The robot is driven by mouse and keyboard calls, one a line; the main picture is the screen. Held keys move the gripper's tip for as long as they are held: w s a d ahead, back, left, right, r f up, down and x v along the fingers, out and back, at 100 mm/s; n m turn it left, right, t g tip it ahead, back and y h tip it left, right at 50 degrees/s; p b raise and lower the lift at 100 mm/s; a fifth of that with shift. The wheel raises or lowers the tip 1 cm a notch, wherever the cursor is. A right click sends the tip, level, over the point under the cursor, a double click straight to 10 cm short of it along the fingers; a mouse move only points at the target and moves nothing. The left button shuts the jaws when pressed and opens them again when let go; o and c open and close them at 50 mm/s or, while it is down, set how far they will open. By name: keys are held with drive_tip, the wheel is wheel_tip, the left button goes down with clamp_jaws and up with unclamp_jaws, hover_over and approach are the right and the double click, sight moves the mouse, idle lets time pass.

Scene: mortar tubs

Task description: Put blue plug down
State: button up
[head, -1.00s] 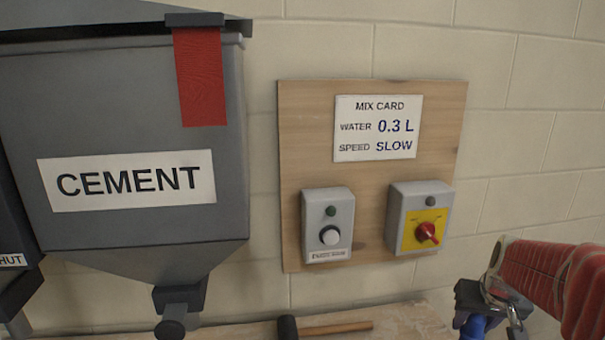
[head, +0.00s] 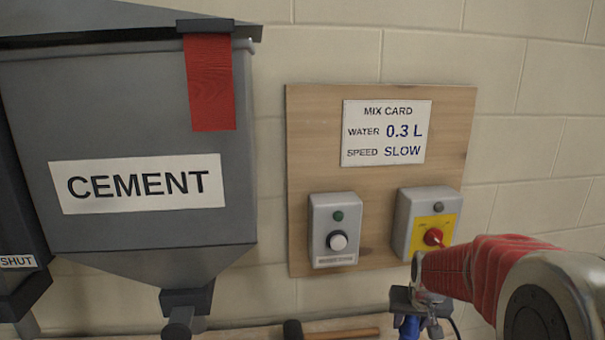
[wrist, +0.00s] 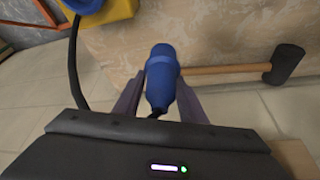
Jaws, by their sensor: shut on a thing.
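The blue plug (wrist: 162,75) is held between the two fingers of my gripper (wrist: 160,92) in the wrist view. The gripper is shut on it. A black cable shows at the plug's near end. In the head view my gripper (head: 412,305) is at the lower right, below the yellow switch box, with part of the blue plug (head: 409,328) showing under it. The plug's lower part is cut off by the frame edge there.
A mallet (wrist: 285,65) lies on the bench (wrist: 210,35) to the right of the plug in the wrist view. A yellow thing with a blue part (wrist: 105,12) is at upper left. On the wall hang a board (head: 375,180) and a cement hopper (head: 130,130).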

drive_tip(key=a+f+n, duration=0.2)
drive_tip(key=a+f, duration=0.2)
drive_tip(key=a, duration=0.6)
drive_tip(key=shift+w+a+y, duration=0.3)
drive_tip(key=shift+w+y, duration=0.1)
drive_tip(key=shift+s, duration=0.15)
